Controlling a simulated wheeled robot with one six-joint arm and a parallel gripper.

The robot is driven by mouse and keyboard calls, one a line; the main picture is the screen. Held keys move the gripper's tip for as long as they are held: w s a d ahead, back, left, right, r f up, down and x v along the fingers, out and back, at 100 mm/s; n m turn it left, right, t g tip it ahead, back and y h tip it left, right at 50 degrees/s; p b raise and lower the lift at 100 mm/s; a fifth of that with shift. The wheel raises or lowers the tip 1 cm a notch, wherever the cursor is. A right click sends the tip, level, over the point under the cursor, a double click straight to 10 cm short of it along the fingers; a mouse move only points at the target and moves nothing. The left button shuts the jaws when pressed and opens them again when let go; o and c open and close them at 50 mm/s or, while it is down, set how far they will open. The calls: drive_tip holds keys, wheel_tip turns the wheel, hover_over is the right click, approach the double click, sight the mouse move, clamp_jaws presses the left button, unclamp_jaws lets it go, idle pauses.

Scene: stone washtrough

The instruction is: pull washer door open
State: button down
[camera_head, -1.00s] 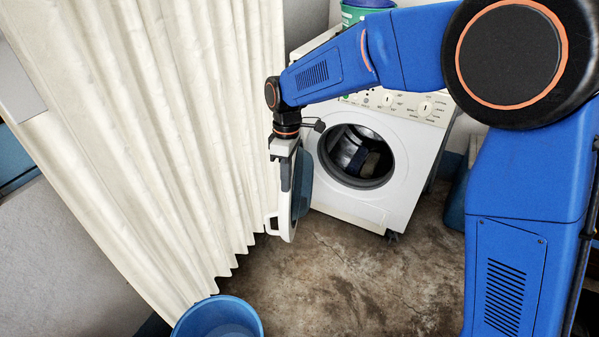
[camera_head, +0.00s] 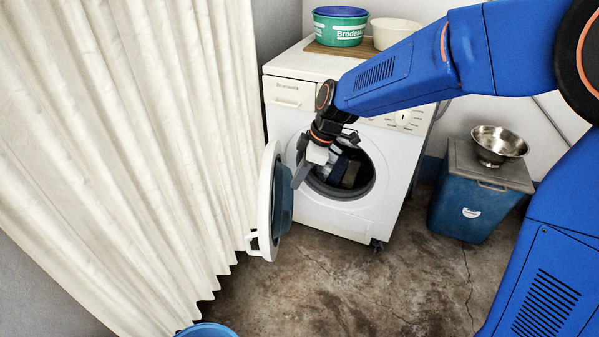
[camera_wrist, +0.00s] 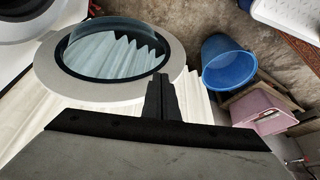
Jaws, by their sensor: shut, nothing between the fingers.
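The white washer (camera_head: 345,215) stands against the wall, with dark laundry visible in its round opening (camera_head: 350,172). Its round door (camera_head: 266,200) stands wide open, swung out to the left beside the curtain, with its handle (camera_head: 252,241) on the outer edge. My gripper (camera_head: 299,177) is shut and empty, between the open door and the drum opening, on the glass side of the door. In the wrist view the shut fingers (camera_wrist: 162,98) show in front of the door's white ring (camera_wrist: 60,84); I cannot tell whether they touch it.
A pleated cream curtain (camera_head: 130,150) hangs close behind the door at left. A blue bucket (camera_head: 207,330) stands on the floor in front. A blue bin (camera_head: 462,212) with a steel bowl (camera_head: 498,143) stands at right. Tubs (camera_head: 340,28) sit on the washer. The middle floor is clear.

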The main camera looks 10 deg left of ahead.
drive_tip(key=x, duration=0.5)
hover_over(270, 202)
drive_tip(key=d, duration=0.3)
drive_tip(key=shift+a+f, duration=0.25)
drive_tip(key=shift+s+a, duration=0.1)
drive_tip(key=shift+a, duration=0.2)
drive_tip(key=a, duration=1.4)
drive_tip(key=shift+a, duration=0.3)
